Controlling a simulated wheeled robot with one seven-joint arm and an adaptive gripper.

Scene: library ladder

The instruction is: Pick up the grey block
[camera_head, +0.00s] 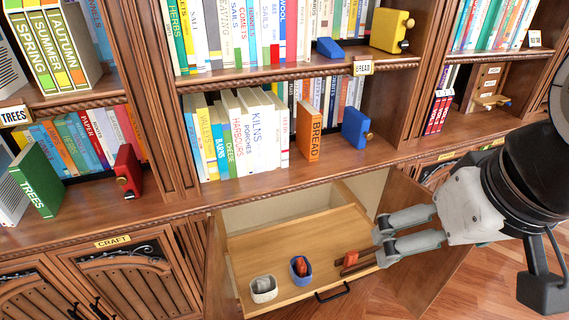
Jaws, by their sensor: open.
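My gripper (381,245) reaches in from the right, over the right side of the pulled-out wooden shelf or drawer (290,235) in the open lower cabinet. Its two grey fingers are apart, and I see nothing held between them. A pale, whitish cup-like bin (256,297) stands at the front left of this wooden surface, well to the left of my gripper. Something greyish (264,284) shows inside it; it may be the grey block, but it is too small to tell. No other grey block is clear.
A blue bin (295,279) holding a red piece (301,267) stands between the pale bin and my gripper. A small red block (350,258) and dark brown strips lie just left of the fingertips. An open cabinet door (425,270) is below my arm. Bookshelves rise behind.

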